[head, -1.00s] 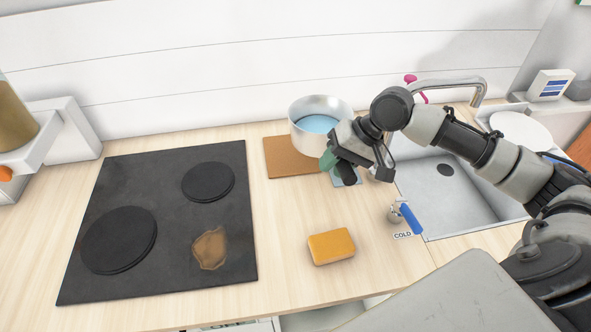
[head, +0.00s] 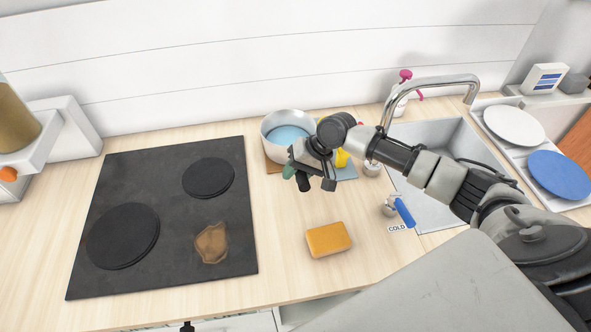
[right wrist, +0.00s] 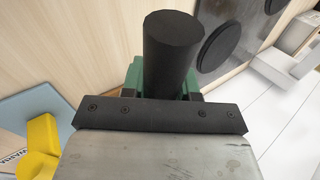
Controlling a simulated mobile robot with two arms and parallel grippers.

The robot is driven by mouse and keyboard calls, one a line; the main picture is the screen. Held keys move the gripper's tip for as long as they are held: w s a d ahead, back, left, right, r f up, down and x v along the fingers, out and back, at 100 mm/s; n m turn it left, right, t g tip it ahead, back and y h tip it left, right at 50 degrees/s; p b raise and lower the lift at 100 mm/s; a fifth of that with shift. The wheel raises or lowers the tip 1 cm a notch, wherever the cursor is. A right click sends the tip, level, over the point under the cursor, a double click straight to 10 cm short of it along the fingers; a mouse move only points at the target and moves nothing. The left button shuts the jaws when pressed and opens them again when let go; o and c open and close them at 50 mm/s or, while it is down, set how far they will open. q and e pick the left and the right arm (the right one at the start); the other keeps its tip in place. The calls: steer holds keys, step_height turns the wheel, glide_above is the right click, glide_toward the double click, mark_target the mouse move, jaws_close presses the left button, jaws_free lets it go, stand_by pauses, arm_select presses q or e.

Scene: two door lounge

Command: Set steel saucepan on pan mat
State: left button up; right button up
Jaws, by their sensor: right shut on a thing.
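The steel saucepan (head: 272,139), with pale blue liquid inside, is upright over the brown pan mat (head: 273,166) behind the counter's middle. It covers most of the mat; I cannot tell whether its base touches it. My right gripper (head: 298,176) is shut on the saucepan's dark handle, in front of the pan. In the right wrist view the black handle (right wrist: 168,50) stands between the green fingers, and the pan's body is hidden. My left gripper is not in view.
A black hob (head: 165,220) lies left of the mat. A blue mat (head: 347,172) with a yellow thing (head: 342,158) lies right of the pan, beside the sink (head: 440,150). An orange sponge (head: 328,239) lies in front. The counter between hob and sponge is clear.

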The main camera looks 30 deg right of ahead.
steer(key=o, duration=1)
steer(key=b+v, duration=0.3)
steer(key=v, duration=0.9)
